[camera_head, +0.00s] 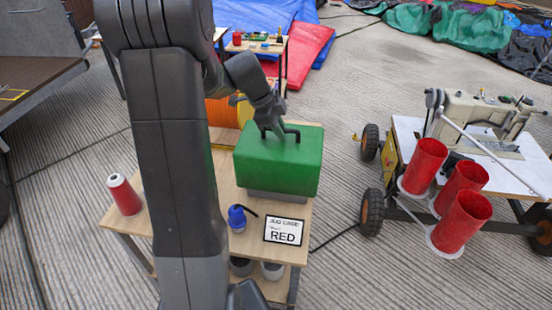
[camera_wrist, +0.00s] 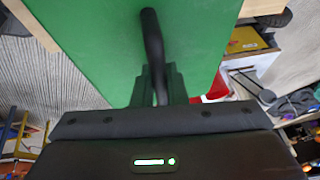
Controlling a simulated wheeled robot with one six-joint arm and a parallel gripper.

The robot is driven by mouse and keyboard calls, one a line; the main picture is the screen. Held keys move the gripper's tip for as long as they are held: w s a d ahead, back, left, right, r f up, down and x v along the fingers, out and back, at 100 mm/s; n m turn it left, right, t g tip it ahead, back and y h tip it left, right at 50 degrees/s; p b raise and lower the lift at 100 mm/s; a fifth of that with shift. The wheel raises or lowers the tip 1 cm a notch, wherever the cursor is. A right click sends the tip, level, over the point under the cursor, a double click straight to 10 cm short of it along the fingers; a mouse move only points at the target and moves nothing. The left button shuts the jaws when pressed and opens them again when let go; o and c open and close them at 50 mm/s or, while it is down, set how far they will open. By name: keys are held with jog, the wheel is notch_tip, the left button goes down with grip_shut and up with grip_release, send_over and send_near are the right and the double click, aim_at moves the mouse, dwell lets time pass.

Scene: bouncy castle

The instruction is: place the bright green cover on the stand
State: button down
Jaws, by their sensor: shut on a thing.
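The bright green cover (camera_head: 278,165) is a box shape with a black handle on top. It is over a grey base (camera_head: 276,197) on the near wooden table (camera_head: 222,170); I cannot tell whether it rests on that base or hangs just above it. My gripper (camera_head: 274,128) is above the cover, shut on its handle. In the wrist view the green top (camera_wrist: 95,45) fills much of the picture, and the black handle (camera_wrist: 152,45) runs between my fingers (camera_wrist: 160,85). A small wooden stand (camera_head: 262,46) with small items is at the back; which one is the task's stand is unclear.
A blue bottle (camera_head: 237,218) and a card reading "RED" (camera_head: 284,230) are in front of the cover. A red spool (camera_head: 122,194) is at the table's left. A wheeled cart (camera_head: 405,140) with a sewing machine (camera_head: 480,118) and red cylinders (camera_head: 462,222) stands at right.

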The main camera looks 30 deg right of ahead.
aim_at(276, 141)
jog(key=shift+f, duration=3.25)
jog(key=shift+f+b, duration=0.2)
jog(key=shift+b, duration=0.25)
jog(key=c, duration=1.5)
grip_release()
jog(key=shift+o, duration=0.2)
jog(key=shift+r, duration=0.1)
jog(key=p+v, duration=0.1)
jog(key=v, duration=1.1)
